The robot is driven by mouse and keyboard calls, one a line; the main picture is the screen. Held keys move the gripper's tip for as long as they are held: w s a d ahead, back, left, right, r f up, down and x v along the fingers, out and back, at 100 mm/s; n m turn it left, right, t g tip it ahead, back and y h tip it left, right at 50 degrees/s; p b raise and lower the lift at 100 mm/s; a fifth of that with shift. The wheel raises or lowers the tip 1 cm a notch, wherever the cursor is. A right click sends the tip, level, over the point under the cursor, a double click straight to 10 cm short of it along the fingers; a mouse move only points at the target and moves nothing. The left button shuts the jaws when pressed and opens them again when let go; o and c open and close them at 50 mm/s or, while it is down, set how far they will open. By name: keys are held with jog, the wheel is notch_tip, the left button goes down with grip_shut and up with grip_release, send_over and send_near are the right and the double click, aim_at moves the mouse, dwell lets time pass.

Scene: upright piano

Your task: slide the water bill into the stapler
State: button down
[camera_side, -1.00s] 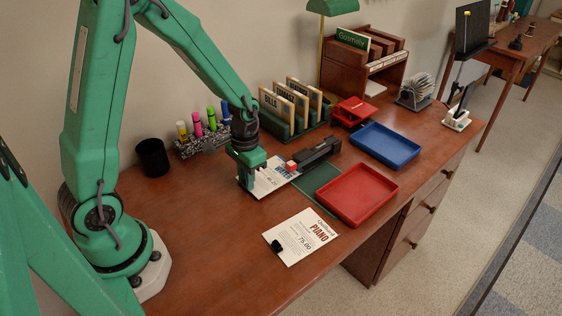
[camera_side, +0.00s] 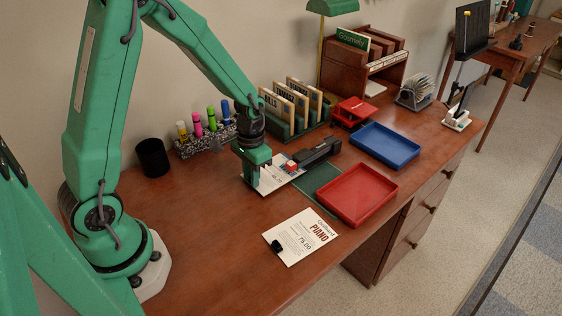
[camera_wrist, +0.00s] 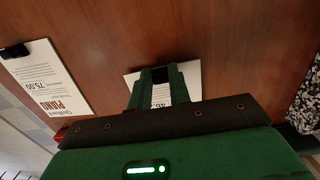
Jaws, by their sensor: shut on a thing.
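The water bill (camera_side: 271,182) is a white printed sheet lying at desk level. My gripper (camera_side: 250,182) is shut on its left end; in the wrist view, my fingers (camera_wrist: 162,76) hold the bill (camera_wrist: 190,78), with part of a printed number showing between them. The dark stapler (camera_side: 320,151) lies just right of the bill, pointing toward it. A small red block (camera_side: 291,166) shows at the stapler's near end, over or beside the bill's far edge. I cannot tell how far the bill lies inside the stapler. The stapler is not visible in the wrist view.
A green mat (camera_side: 316,177) and red tray (camera_side: 357,193) lie to the right, with a blue tray (camera_side: 386,146) behind. A clipped piano sheet (camera_side: 302,238) lies in front. A pen holder (camera_side: 204,138) and black cup (camera_side: 153,157) stand behind left. The front-left desk is clear.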

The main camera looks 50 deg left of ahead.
jog(key=shift+w, duration=0.2)
dwell(0.6)
jog(key=c, duration=0.7)
grip_release()
jog(key=shift+c, duration=0.2)
jog(key=shift+r, duration=0.15)
jog(key=shift+r, duration=3.35)
jog(key=shift+r, duration=0.1)
